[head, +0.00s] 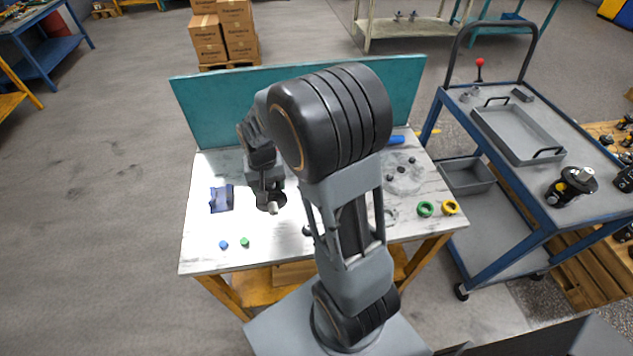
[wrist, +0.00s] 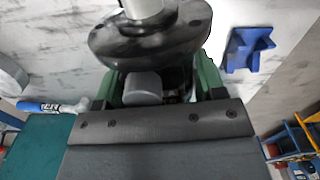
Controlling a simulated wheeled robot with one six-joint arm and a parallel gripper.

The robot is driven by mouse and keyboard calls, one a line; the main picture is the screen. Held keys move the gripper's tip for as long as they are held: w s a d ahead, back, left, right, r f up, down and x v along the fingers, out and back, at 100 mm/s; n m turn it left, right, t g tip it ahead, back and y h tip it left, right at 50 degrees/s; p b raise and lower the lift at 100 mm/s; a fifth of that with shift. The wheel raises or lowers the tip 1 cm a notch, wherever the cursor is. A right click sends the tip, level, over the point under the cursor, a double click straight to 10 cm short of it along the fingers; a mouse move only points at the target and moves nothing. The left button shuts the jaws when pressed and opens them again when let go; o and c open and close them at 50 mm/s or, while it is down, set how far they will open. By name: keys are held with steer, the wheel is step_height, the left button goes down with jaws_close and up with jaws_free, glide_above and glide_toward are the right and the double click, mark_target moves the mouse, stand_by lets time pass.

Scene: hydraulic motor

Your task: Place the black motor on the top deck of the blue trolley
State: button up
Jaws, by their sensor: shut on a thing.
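My gripper (head: 265,187) is over the left part of the workbench, in front of its teal back panel. In the wrist view, its green-sided jaws (wrist: 165,84) are shut on the black motor (wrist: 150,42), which has a round dark flange and a pale shaft. In the head view, the motor (head: 270,203) shows below the gripper, partly hidden by it. I cannot tell whether it touches the bench. The blue trolley (head: 487,262) stands right of the bench. Its grey top deck (head: 515,182) bears a grey tray (head: 520,135) and a black part with a silver top (head: 572,187).
A blue bracket (head: 222,198), blue and green caps, and green (head: 426,209) and yellow rings (head: 450,207) lie on the workbench (head: 205,250). The trolley's handle (head: 497,25) rises at its far end. Bare deck shows in front of the tray. A pallet (head: 590,270) stands right of the trolley.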

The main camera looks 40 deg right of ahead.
steer(key=s+r+m, duration=0.1)
steer(key=s+d+r+m, duration=0.1)
steer(key=s+r+m, duration=0.1)
steer(key=r, duration=0.1)
steer(key=shift+s+d+p, duration=0.3)
steer(key=shift+d, duration=0.05)
steer(key=shift+m, duration=0.5)
steer(key=shift+w+d+f+p, duration=0.45)
steer(key=shift+w+d+f, duration=0.3)
steer(key=shift+d+f, duration=1.1)
steer(key=shift+w+d+f+p, duration=0.45)
steer(key=shift+w+d+f, duration=0.55)
steer(key=shift+d, duration=1.6)
steer(key=shift+w+d+f+p, duration=0.5)
steer(key=shift+d+f, duration=1.2)
steer(key=shift+d, duration=0.5)
steer(key=shift+f, duration=1.5)
steer(key=shift+f, duration=0.15)
steer(key=o, duration=1.1)
steer(key=shift+f, duration=0.1)
steer(key=o, duration=0.4)
